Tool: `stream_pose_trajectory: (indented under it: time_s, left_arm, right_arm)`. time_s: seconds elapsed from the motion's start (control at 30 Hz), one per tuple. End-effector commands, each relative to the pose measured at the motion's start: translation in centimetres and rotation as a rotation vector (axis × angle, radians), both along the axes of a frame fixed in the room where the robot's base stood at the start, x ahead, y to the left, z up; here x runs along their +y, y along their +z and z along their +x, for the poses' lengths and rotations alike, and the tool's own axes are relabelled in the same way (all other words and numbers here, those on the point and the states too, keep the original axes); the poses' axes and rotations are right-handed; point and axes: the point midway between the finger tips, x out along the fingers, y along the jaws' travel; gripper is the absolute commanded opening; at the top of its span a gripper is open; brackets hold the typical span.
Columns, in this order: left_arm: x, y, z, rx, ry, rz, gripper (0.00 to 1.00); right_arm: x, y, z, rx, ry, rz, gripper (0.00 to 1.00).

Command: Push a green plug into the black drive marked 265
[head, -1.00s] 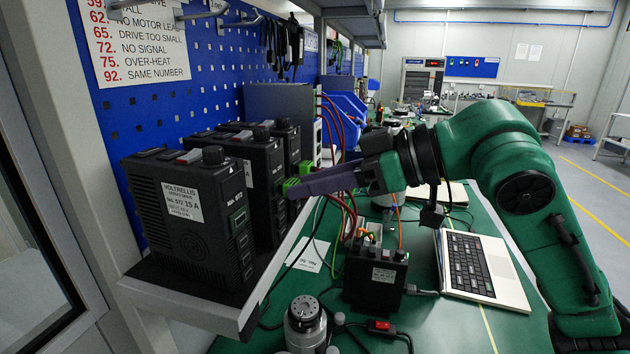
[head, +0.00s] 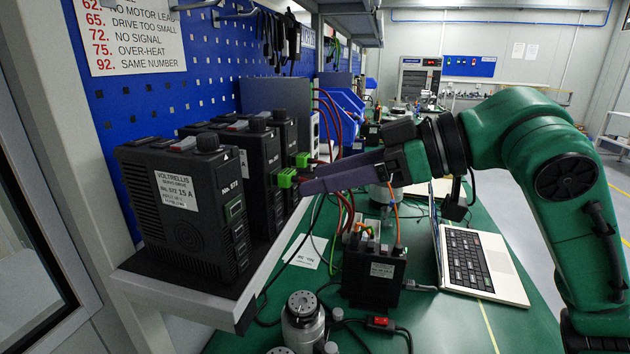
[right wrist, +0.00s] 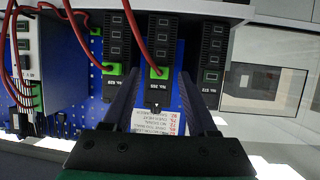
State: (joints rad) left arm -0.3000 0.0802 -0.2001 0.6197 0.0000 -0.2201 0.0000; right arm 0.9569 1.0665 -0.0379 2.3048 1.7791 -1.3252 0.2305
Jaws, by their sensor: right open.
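Three black drives stand in a row on the shelf. The middle drive (head: 256,180) also shows in the right wrist view (right wrist: 159,35), where its label seems to read 265. A green plug (head: 287,178) with a red lead sits at its front face; in the right wrist view the plug (right wrist: 155,72) lies against the drive, but its depth in the socket cannot be judged. My right gripper (head: 303,184) is open, its fingers spread either side of this plug and apart from it. My left gripper is not in view.
The nearest drive, marked 572 (head: 185,220), stands left of the middle one. The far drive (head: 287,128) has its own green plug (head: 302,160). Red leads hang beside the gripper. A black box (head: 373,277) and a laptop (head: 470,262) are on the green bench.

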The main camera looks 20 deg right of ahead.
Motion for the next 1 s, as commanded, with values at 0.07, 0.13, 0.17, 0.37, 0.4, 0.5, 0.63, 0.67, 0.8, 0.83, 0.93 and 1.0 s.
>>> stream_pose_trajectory:
  time_s: [0.07,0.13,0.17,0.37,0.4,0.5,0.63,0.67,0.8,0.83,0.93,1.0]
  left_arm:
    - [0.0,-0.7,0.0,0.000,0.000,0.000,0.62]
    - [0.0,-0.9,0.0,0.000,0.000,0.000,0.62]
    - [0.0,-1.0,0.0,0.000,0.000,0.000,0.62]
    - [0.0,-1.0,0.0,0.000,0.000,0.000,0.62]
    - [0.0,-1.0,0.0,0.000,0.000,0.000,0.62]
    - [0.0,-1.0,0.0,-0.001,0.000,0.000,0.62]
    - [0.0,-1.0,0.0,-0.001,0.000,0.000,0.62]
    - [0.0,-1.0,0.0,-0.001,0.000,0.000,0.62]
    - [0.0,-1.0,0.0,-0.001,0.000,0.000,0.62]
    - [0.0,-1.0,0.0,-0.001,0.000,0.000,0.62]
    - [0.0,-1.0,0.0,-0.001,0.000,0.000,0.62]
    - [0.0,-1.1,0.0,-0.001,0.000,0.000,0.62]
  right_arm:
    - [-0.5,-0.2,-0.3,0.000,-0.002,0.001,0.58]
    - [-0.9,-0.2,-0.6,-0.002,-0.001,0.001,0.58]
    - [-1.0,-0.2,-0.8,-0.001,-0.001,0.001,0.58]
    - [-1.3,0.0,-1.0,-0.002,0.001,0.000,0.58]
    - [-1.3,0.0,-1.0,-0.001,0.000,0.000,0.58]
    - [-1.3,0.0,-1.0,-0.001,0.000,0.000,0.81]
    - [-1.3,0.0,-1.0,-0.001,0.001,0.000,0.93]
    - [-1.3,0.0,-1.0,-0.001,0.000,0.000,0.93]
    - [-1.3,0.0,-1.0,-0.001,0.001,0.000,0.93]
    - [-1.3,0.0,-1.0,-0.001,0.001,0.000,0.93]
    - [-1.3,0.0,-1.0,-0.001,0.001,0.000,0.93]
    - [-1.4,0.1,-1.1,-0.001,0.000,0.000,0.93]
